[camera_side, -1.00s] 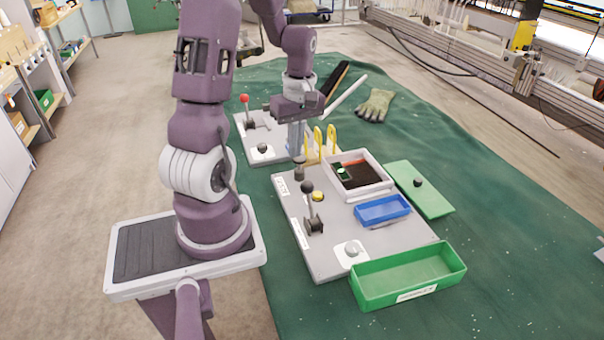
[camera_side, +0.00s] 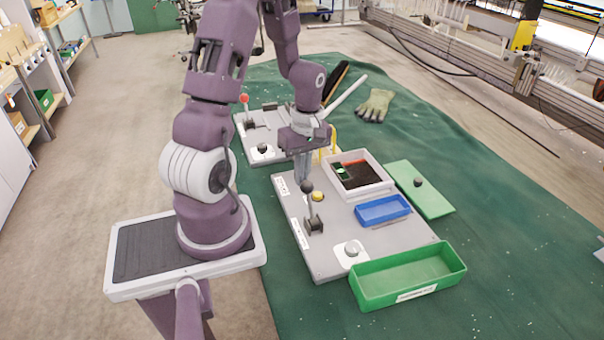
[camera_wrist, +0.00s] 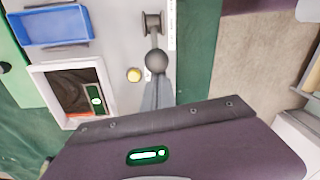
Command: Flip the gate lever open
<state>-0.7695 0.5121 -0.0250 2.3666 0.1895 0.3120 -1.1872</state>
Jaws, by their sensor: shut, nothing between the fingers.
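A lever with a black ball knob (camera_side: 307,186) stands on the near grey panel (camera_side: 330,262), its base (camera_side: 314,225) at the panel's left side. In the wrist view its knob (camera_wrist: 156,60) is in front of my fingertips, with the lever base (camera_wrist: 152,22) beyond. A second lever with a red knob (camera_side: 244,98) stands on the far panel. I cannot read a label that tells which is the gate lever. My gripper (camera_side: 303,178) is shut and empty, pointing down close to the black knob. I cannot tell whether it touches the knob.
A yellow button (camera_side: 317,196) sits beside the lever. A glove (camera_side: 374,106) lies behind.

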